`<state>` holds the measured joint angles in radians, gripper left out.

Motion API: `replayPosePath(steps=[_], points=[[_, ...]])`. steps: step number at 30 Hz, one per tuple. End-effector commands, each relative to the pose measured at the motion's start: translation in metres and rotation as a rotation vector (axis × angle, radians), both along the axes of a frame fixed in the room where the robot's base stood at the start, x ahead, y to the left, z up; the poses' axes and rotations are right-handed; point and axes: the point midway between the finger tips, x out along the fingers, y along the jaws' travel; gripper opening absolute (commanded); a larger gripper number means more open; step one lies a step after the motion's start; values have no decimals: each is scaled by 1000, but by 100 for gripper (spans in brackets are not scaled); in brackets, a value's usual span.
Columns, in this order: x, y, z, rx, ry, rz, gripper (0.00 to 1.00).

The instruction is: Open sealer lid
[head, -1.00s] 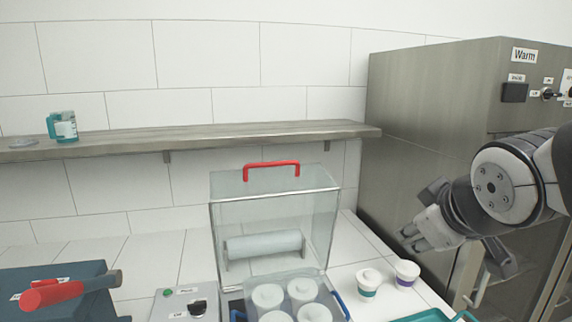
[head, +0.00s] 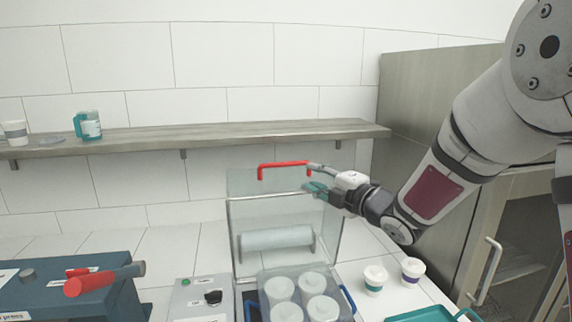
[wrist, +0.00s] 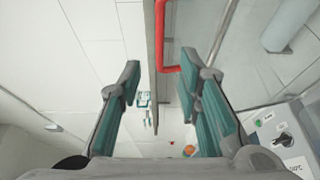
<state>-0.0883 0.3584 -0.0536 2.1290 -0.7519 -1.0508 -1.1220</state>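The sealer's clear lid (head: 285,208) stands upright at the back of the sealer, with a red handle (head: 283,165) along its top edge. In the wrist view the red handle (wrist: 166,45) and the lid's edge-on panel (wrist: 155,90) lie between my spread fingers. My gripper (head: 313,178) is open at the right end of the handle, reaching in from the right. I cannot tell whether a finger touches the handle or lid. A film roll (head: 275,240) shows through the lid. A clear tray with several white cups (head: 318,308) sits in front.
The sealer's control box (head: 200,297) is left of it, with a blue press (head: 65,290) further left. A shelf (head: 200,138) runs behind; a steel cabinet (head: 410,95) stands right.

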Motion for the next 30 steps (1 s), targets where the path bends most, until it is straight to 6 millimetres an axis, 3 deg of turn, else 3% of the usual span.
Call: replayPosePath(steps=[18, 30], points=[[85, 68, -2, 2, 3, -2, 32], [100, 80, -2, 2, 3, -2, 32]])
